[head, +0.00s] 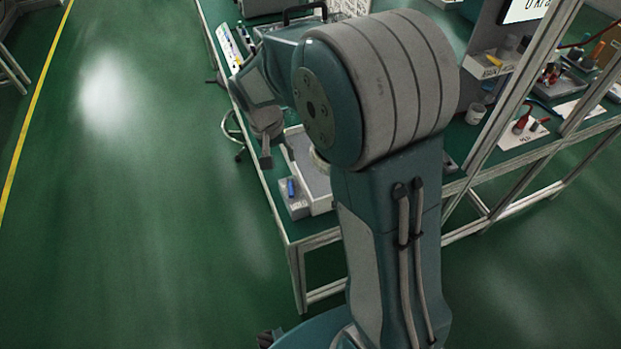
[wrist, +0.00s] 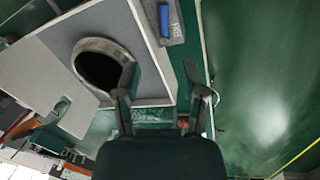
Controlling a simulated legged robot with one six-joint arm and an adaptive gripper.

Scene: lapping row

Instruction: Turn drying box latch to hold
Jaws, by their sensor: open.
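A small grey box (head: 295,207) with a blue lever (head: 291,188) stands at the near corner of the bench, beside a pale tray-like piece. It also shows at the top of the wrist view, where the blue lever (wrist: 164,20) lies lengthwise on the grey face next to small lettering too blurred to read surely. My gripper (head: 276,157) is above the bench edge, beyond the box in the head view. In the wrist view my gripper (wrist: 160,82) has its two fingers spread with nothing between them. The lever is apart from the fingers.
A metal frame post (head: 515,90) and shelves stand at the right. Green floor left of the bench is clear.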

